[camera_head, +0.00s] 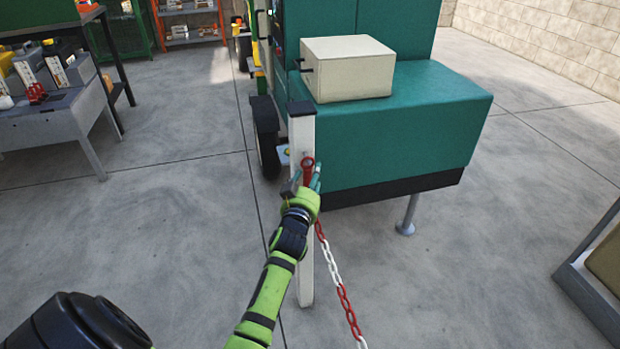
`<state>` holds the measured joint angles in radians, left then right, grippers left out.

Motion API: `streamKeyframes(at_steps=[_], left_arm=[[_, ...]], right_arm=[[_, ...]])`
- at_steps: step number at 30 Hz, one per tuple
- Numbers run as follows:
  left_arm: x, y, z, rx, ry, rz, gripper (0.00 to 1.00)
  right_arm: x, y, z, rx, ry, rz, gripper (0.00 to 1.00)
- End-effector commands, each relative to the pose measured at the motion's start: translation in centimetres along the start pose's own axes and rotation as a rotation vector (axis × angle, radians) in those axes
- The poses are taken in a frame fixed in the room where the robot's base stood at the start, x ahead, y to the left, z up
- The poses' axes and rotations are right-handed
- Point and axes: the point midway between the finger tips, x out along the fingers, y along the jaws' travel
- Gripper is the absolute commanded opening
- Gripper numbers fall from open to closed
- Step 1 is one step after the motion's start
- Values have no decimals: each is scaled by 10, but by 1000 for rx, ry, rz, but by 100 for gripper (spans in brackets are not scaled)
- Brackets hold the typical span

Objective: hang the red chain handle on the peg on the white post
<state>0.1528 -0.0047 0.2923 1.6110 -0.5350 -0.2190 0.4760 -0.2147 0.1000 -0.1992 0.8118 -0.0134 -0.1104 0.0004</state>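The white post (304,262) stands upright in the middle of the view, in front of the green machine, with a dark cap on top. The red chain handle (307,163) is at the front of the post in its upper half, its ring end up. My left gripper (306,181) is around the handle's lower part, with a finger on each side, and looks shut on it. The red and white chain (334,272) runs from behind my gripper down to the lower right. The peg cannot be made out; the handle and gripper cover that part of the post. My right gripper is out of view.
A green machine (425,125) with a beige box (347,70) on it stands close behind the post. A grey bench (50,125) with tools is at the left. A dark-framed stand (590,300) is at the right edge. Concrete floor is open on both sides.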

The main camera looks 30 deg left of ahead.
Motion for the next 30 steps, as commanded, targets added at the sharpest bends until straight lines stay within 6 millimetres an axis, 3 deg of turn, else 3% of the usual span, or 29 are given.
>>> streamKeyframes(at_steps=[8, 21, 30], left_arm=[[-10, 0, -2, 1, 5, 0, 58], [-97, 0, 0, -2, 0, 0, 58], [-120, 0, 0, -1, 0, 0, 58]], right_arm=[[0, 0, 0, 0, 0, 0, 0], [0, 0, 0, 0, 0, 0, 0], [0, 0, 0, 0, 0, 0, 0]])
